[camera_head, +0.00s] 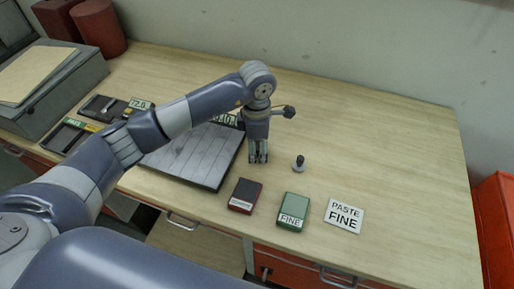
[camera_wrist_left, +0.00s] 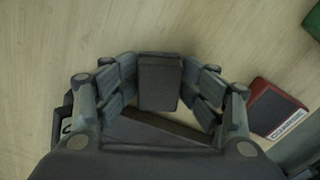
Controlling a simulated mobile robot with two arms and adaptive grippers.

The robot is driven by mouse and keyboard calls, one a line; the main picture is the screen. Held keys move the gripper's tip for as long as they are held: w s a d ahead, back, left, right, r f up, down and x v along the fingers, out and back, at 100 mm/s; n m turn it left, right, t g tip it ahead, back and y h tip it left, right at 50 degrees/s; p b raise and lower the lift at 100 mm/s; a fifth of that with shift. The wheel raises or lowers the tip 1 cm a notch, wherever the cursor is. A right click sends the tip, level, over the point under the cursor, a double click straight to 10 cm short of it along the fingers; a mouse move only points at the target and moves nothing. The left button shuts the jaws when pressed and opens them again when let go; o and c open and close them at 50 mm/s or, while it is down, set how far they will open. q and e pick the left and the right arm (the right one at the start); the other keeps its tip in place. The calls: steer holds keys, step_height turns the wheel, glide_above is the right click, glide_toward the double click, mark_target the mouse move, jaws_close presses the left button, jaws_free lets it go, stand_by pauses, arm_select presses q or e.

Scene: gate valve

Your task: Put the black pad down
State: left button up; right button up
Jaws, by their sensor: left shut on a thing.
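My left gripper (camera_head: 258,156) points down over the wooden bench, just right of the flat grey plate. In the left wrist view, my left gripper (camera_wrist_left: 160,95) is shut on a dark block, the black pad (camera_wrist_left: 159,82), which sits between its fingers. In the head view the pad is hard to make out behind the fingers. I cannot tell whether the pad touches the bench. My right gripper is not in view.
A flat grey plate (camera_head: 198,155) lies left of the gripper. A small dark knobbed piece (camera_head: 299,163) stands to the right. In front are a dark red block (camera_head: 245,195), a green FINE block (camera_head: 293,210) and a PASTE FINE card (camera_head: 344,216). The bench's right side (camera_head: 410,170) is clear.

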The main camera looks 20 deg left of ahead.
mark_target(257, 145)
arm_select(q)
steer(key=shift+s+r+p, duration=0.1)
steer(key=shift+r+p, duration=0.2)
steer(key=shift+p, duration=0.25)
step_height(257, 145, up, 13)
steer(key=b, duration=0.3)
steer(key=shift+f+b, duration=0.2)
steer(key=shift+b, duration=0.1)
